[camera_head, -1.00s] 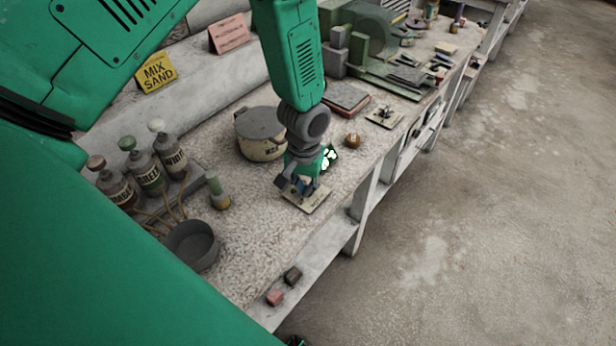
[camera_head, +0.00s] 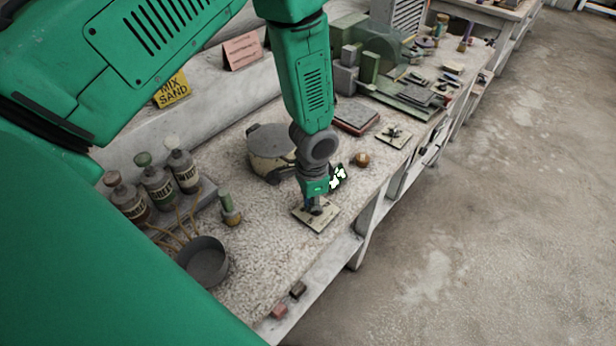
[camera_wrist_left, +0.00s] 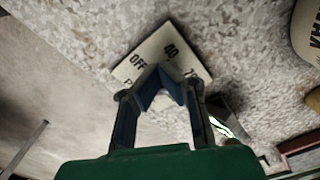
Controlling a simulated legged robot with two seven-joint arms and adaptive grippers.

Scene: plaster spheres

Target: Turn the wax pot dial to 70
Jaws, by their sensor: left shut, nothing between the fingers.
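The wax pot (camera_head: 268,150) is a cream pot with a grey lid, on the bench behind my left gripper. A pale square dial plate (camera_head: 327,222) lies flat in front of it. In the wrist view the plate (camera_wrist_left: 133,69) shows OFF, 40 and a partly covered 70. My left gripper (camera_head: 315,208) points down over the middle of this plate. In the wrist view its blue fingers (camera_wrist_left: 160,72) come together at the tips, with nothing seen between them. The fingers hide the dial's knob and pointer, so its setting cannot be read. My right gripper is not in view.
A brown ball (camera_head: 361,159) and a second plate (camera_head: 393,136) lie to the right. A small green-topped cylinder (camera_head: 229,209), a dark bowl (camera_head: 203,261) and several bottles (camera_head: 157,182) stand left. The bench's front edge is close to the dial plate.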

